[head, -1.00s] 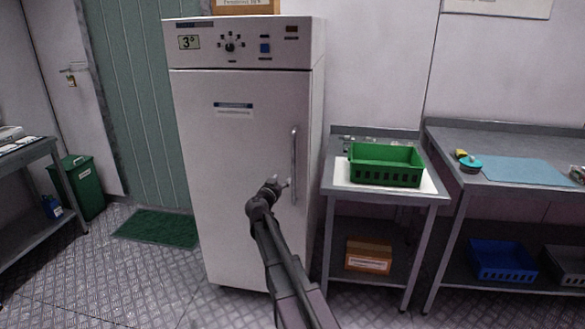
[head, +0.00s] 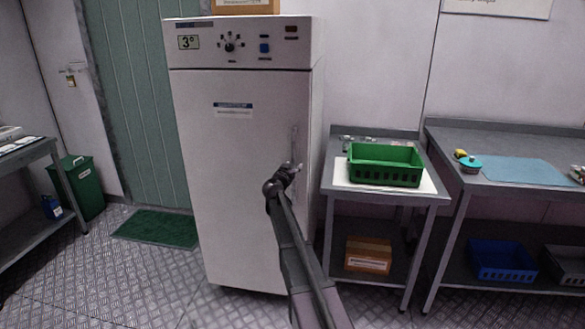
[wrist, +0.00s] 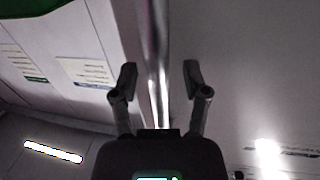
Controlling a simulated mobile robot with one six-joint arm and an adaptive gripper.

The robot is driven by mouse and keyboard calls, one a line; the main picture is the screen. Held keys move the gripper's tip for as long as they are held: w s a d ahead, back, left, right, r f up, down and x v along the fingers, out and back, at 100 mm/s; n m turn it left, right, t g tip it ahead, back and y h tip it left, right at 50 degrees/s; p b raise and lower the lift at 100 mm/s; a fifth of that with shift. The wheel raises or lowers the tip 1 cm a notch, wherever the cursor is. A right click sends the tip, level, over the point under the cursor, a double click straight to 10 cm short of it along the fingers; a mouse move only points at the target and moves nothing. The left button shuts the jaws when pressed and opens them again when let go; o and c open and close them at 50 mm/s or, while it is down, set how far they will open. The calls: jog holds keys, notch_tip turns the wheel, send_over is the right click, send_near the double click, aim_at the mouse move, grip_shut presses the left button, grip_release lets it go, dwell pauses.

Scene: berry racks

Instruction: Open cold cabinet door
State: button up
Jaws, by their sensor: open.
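The cold cabinet (head: 235,150) stands upright with its white door shut and a display reading 3° at the top. Its vertical bar handle (head: 295,145) is on the right side of the door; my gripper covers the lower part in the head view. My gripper (head: 292,168) is at the handle. In the wrist view my gripper (wrist: 160,82) is open, with one finger on each side of the metal handle (wrist: 158,60). Neither finger appears to touch the bar.
A steel table with a green crate (head: 385,180) stands close to the cabinet's right side. Another bench (head: 450,140) is farther right. A green mat (head: 158,229) and green bin (head: 82,188) are at left. The floor before the cabinet looks clear.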

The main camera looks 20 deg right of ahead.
grip_shut()
dwell(0.4)
